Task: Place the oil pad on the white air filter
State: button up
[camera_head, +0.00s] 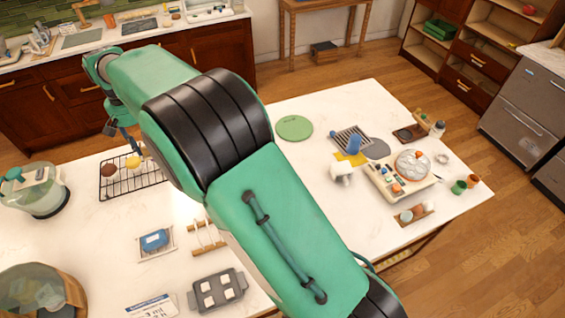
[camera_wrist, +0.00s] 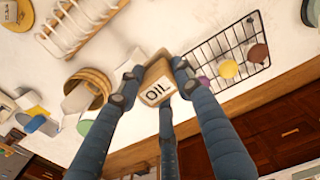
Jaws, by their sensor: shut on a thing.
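My gripper (camera_wrist: 157,82) has dark blue fingers shut on a tan block with a white label reading "OIL", the oil pad (camera_wrist: 158,70). The pad is held between the fingertips, and the fingers hide part of its sides. In the head view my gripper (camera_head: 122,138) is at the left, by the far side of the black wire rack, and the pad cannot be made out there. I cannot pick out the white air filter with certainty in either view.
The black wire rack (camera_head: 109,190) with small round items stands on the white counter; it also shows in the wrist view (camera_wrist: 197,57).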

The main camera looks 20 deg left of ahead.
jog(key=w+d, duration=0.7)
jog(key=d, duration=0.4)
jog(key=w+d+r, duration=0.1)
jog(key=w+d, duration=0.6)
jog(key=d, duration=0.3)
jog(key=w+d, duration=0.7)
jog(key=d, duration=0.4)
jog(key=d+f+m, duration=0.1)
jog(key=d, duration=3.1)
notch_tip(320, 180, down, 18)
jog(key=shift+f+p, duration=0.2)
jog(key=shift+p, duration=0.2)
jog(key=shift+d, duration=0.1)
jog(key=shift+w, duration=0.15)
jog(key=w+a, duration=0.1)
jog(key=w, duration=0.4)
jog(key=w+a+f+p, duration=0.1)
jog(key=w+a, duration=0.1)
jog(key=w, duration=0.3)
jog(key=w+a+p, duration=0.1)
jog(key=w+a, duration=0.1)
jog(key=w, duration=0.3)
jog(key=shift+a+f, duration=0.1)
jog(key=shift+f, duration=0.1)
jog(key=shift+s, duration=0.1)
